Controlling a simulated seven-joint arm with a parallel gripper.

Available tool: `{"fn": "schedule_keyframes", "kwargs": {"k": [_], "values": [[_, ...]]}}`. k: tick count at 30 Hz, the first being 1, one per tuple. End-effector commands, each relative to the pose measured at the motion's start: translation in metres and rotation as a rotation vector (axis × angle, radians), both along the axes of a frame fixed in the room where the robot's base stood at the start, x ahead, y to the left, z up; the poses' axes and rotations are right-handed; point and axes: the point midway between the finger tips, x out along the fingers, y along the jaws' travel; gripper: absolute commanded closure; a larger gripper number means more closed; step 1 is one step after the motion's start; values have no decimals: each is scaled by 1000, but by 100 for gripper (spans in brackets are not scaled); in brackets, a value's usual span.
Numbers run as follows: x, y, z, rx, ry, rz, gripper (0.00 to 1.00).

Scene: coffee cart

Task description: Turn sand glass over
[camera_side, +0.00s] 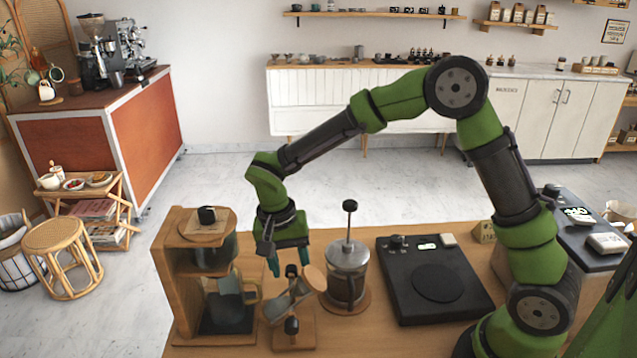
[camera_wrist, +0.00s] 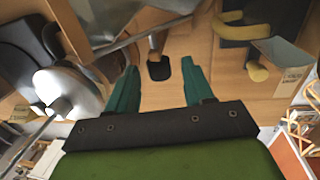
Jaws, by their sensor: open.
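The sand glass (camera_side: 293,292) is tilted in a small wooden stand (camera_side: 294,339) with black knobs. One wooden end disc is up at the right and the other low at the left. My gripper (camera_side: 289,263) is open and empty, just above the sand glass, fingers pointing down. In the wrist view my gripper (camera_wrist: 160,84) shows both teal fingers apart, with a black knob (camera_wrist: 159,71) between and beyond them. A glassy part with a wooden rim at the top of that view seems to be the sand glass (camera_wrist: 118,18). I cannot tell whether the fingers touch it.
A French press (camera_side: 346,270) stands close on the right, with a black scale (camera_side: 436,281) beyond it. A wooden dripper stand (camera_side: 181,285) with a glass mug (camera_side: 229,303) is close on the left. The counter's front strip is mostly clear.

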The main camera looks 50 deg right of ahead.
Motion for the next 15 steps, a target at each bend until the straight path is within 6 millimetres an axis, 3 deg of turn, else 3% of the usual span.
{"fn": "schedule_keyframes", "kwargs": {"k": [15], "values": [[-5,-8,9,255,-268,-6,48]]}}
